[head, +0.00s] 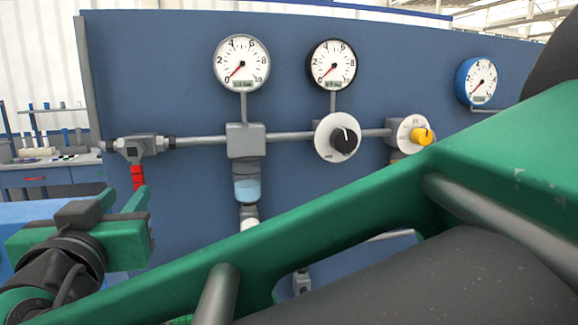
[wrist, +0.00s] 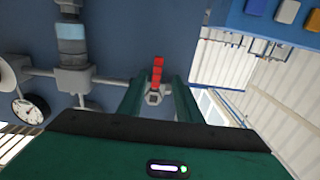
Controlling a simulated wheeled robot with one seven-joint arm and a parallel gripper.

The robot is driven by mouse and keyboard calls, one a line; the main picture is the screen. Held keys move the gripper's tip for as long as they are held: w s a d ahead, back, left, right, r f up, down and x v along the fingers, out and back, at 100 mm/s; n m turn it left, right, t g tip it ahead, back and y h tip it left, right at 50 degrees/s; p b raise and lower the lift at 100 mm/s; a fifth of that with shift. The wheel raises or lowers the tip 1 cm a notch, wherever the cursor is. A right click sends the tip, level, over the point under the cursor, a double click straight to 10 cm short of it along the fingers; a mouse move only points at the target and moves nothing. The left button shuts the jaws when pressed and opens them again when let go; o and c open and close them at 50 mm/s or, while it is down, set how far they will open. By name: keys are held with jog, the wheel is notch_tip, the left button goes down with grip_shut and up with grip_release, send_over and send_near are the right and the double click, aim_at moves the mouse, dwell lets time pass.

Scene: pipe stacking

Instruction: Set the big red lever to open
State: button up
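The big red lever (head: 137,176) hangs straight down from a grey valve body (head: 139,148) at the left end of the wall pipe. Its lower part is hidden behind a finger of my gripper (head: 122,197) in the head view. In the wrist view, the red lever (wrist: 158,70) shows in the gap between the two green fingers of my gripper (wrist: 157,103). The fingers are apart, with space on both sides of the lever. I cannot tell how far the lever reaches between them, and I see no contact.
The blue panel (head: 180,90) also carries several round gauges, a black knob (head: 344,140), a yellow knob (head: 422,136) and a clear blue-tinted cup (head: 247,189). A workbench (head: 55,173) stands beyond at the left. My arm covers the lower right of the head view.

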aim_at(151, 170)
jog(key=x, duration=1.1)
jog(key=shift+w+d, duration=0.15)
jog(key=shift+d, duration=0.2)
grip_shut()
